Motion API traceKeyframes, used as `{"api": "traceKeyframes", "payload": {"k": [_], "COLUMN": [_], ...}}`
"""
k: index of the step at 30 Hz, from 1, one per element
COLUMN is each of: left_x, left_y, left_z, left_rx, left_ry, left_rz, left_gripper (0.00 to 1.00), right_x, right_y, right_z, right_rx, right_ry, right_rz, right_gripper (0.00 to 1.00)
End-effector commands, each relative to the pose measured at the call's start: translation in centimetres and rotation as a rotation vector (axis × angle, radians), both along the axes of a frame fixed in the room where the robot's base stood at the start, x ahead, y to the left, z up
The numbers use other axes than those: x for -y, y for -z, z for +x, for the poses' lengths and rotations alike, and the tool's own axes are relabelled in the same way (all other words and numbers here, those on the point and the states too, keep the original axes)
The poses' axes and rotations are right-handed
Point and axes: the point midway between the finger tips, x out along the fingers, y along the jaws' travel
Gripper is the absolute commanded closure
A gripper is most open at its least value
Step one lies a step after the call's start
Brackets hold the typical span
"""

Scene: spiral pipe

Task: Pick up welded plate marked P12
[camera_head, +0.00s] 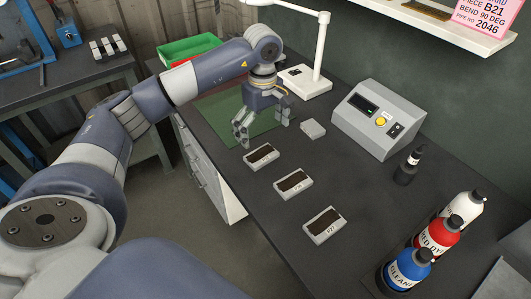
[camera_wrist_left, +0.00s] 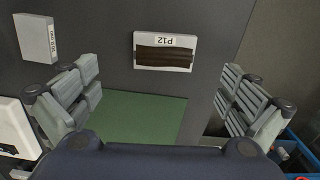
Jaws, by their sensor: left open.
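The welded plate marked P12 (camera_wrist_left: 164,52) is a light grey plate with a dark brown weld band. In the left wrist view it lies on the dark bench top, beyond my fingertips, and its label reads upside down. In the head view it appears to be the nearest plate to my gripper (camera_head: 262,156), though its label is too small to read there. My left gripper (camera_head: 262,119) is open and empty above the green mat (camera_head: 217,112). In the left wrist view its fingers (camera_wrist_left: 158,92) are spread wide. My right gripper is not in view.
Two similar plates, a middle one (camera_head: 293,184) and a near one (camera_head: 324,225), lie in a row on the bench. A small grey block (camera_head: 313,129), a lamp base (camera_head: 305,82), a control box (camera_head: 379,119) and several bottles (camera_head: 438,235) stand to the right.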

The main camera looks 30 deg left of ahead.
Motion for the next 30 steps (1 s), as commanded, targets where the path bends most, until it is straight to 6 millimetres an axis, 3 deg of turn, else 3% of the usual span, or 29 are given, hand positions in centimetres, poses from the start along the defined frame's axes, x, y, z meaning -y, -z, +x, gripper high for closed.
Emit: {"api": "traceKeyframes", "payload": {"k": [3,7,11,19,28,29,30], "left_x": [0.0,0.0,0.0,-0.1,-0.2,-0.2,-0.2], "left_y": [1.6,2.5,3.4,6.9,7.7,7.7,7.7], "left_z": [0.0,0.0,-0.3,-0.7,-0.6,-0.6,-0.6], "left_rx": [-0.002,0.000,-0.001,-0.001,0.003,0.003,0.003], "left_ry": [-0.001,0.000,-0.001,0.000,0.000,0.000,0.000], "left_rz": [0.000,-0.002,-0.001,-0.002,-0.002,-0.002,-0.002], "left_gripper": [0.00,0.00,0.00,0.00,0.00,0.02,0.11], "right_x": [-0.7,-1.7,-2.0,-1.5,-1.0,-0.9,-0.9], "right_y": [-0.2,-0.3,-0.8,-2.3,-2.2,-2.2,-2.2], "right_z": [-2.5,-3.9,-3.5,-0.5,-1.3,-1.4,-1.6], "right_rx": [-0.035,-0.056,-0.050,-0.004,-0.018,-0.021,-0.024], "right_ry": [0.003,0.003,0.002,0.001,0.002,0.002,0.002], "right_rz": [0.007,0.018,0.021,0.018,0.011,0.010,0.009], "right_gripper": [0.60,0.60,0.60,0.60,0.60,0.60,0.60]}}
